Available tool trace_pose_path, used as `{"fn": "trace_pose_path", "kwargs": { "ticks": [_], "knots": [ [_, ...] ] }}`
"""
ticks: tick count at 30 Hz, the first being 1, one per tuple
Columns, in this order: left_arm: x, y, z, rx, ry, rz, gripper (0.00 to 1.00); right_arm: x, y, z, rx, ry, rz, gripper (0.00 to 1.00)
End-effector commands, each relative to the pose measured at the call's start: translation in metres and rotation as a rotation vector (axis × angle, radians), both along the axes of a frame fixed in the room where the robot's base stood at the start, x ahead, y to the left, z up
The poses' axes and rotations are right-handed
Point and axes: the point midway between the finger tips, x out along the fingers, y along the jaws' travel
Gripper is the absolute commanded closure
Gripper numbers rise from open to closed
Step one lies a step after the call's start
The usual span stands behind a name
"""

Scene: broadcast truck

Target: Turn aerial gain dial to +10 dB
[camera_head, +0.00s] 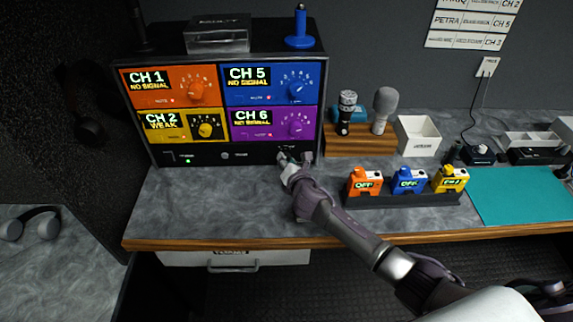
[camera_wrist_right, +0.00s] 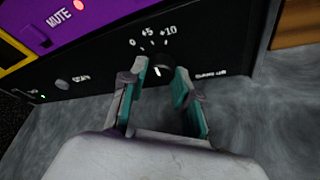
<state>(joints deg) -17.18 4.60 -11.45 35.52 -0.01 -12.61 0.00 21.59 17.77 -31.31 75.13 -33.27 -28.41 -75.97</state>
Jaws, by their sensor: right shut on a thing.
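The aerial gain dial (camera_wrist_right: 158,70) is a small black knob on the black bottom panel of the receiver rack (camera_head: 205,153). In the right wrist view, the marks 0, +5 and +10 (camera_wrist_right: 153,37) arc above it. A short white line shows on the dial, but I cannot tell for sure which mark it points to. My right gripper (camera_head: 295,158) is at the right end of the panel. In the wrist view its teal-padded fingers (camera_wrist_right: 159,88) stand on either side of the dial, shut on it. In the head view the gripper hides the dial. My left gripper is not in view.
Coloured channel modules with knobs, such as the purple CH 6 (camera_head: 273,124), sit above the panel. Orange, blue and yellow packs stand in a dark charging rack (camera_head: 405,200) to the right. The grey worktop (camera_head: 210,205) below the panel is clear.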

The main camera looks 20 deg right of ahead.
Motion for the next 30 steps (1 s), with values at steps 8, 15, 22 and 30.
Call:
{"fn": "trace_pose_path", "kwargs": {
  "ticks": [8,15,22,30],
  "knots": [
    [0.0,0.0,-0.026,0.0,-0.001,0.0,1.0,0.0,-0.002,-0.005,0.22,-0.065,-0.001,1.0],
    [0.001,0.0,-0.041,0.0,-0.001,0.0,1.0,0.0,-0.002,-0.005,0.352,-0.102,-0.002,1.0],
    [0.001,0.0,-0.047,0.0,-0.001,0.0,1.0,0.0,-0.003,-0.003,0.417,-0.121,-0.002,1.0],
    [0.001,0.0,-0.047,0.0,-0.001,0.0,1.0,0.0,-0.003,-0.002,0.434,-0.126,-0.002,1.0]
  ]
}}
